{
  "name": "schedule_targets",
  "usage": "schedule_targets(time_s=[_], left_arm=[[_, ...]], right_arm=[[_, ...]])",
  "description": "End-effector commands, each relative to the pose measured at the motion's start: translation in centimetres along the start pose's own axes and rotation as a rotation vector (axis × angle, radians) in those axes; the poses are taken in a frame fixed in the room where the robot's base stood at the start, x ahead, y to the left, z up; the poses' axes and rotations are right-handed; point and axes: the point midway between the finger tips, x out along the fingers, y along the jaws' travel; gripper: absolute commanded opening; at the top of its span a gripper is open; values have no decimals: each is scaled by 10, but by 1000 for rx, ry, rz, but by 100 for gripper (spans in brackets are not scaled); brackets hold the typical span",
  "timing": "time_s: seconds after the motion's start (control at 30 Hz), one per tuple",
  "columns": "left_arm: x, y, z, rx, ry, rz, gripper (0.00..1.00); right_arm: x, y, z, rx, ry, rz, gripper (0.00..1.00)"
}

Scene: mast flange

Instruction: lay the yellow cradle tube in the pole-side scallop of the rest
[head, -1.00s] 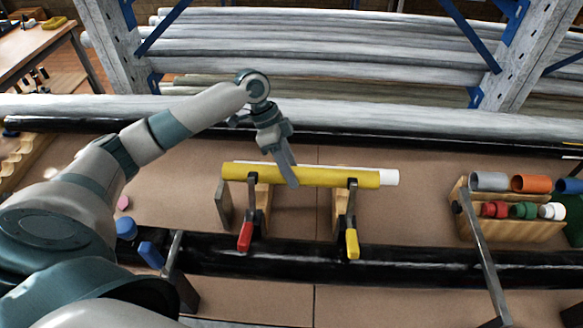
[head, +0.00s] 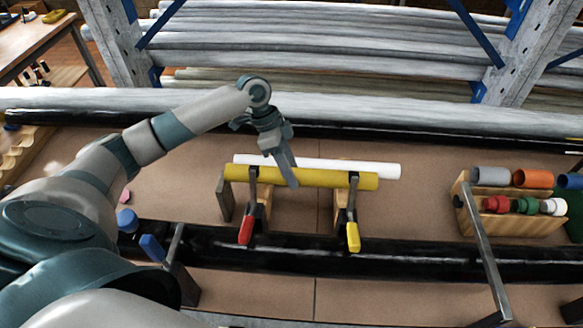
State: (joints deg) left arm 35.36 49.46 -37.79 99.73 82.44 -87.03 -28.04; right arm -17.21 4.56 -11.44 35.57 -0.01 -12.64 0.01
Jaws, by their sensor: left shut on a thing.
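The yellow tube (head: 330,179) lies level, left to right, above the wooden rest (head: 259,196) and along the near side of a white tube (head: 370,168). My left gripper (head: 289,174) comes down from behind and is shut on the yellow tube near its middle. The fingers hide a short part of it. Two clamp bars, one with a red handle (head: 246,231) and one with a yellow handle (head: 353,237), overlap the tube. The scallops are hidden under the tubes, so I cannot tell whether the yellow tube touches one. My right gripper is not in view.
A black pole (head: 420,257) runs across in front of the rest. A wooden rack (head: 515,222) with several coloured tubes stands at the right, beside a long grey bar (head: 484,255). Blue caps sit at the left.

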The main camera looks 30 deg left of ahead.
Motion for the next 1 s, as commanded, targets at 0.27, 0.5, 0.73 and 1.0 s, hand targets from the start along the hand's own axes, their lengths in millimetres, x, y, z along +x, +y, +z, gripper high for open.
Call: schedule_targets(time_s=[0.27,0.5,0.73,1.0], left_arm=[[17,-5,7,1,1,0,4],[32,-9,13,0,0,0,4],[45,-12,18,1,0,0,4],[55,-15,22,2,1,0,4]], right_arm=[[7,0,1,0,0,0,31],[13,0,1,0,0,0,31],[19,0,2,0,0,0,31],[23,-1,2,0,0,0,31]])
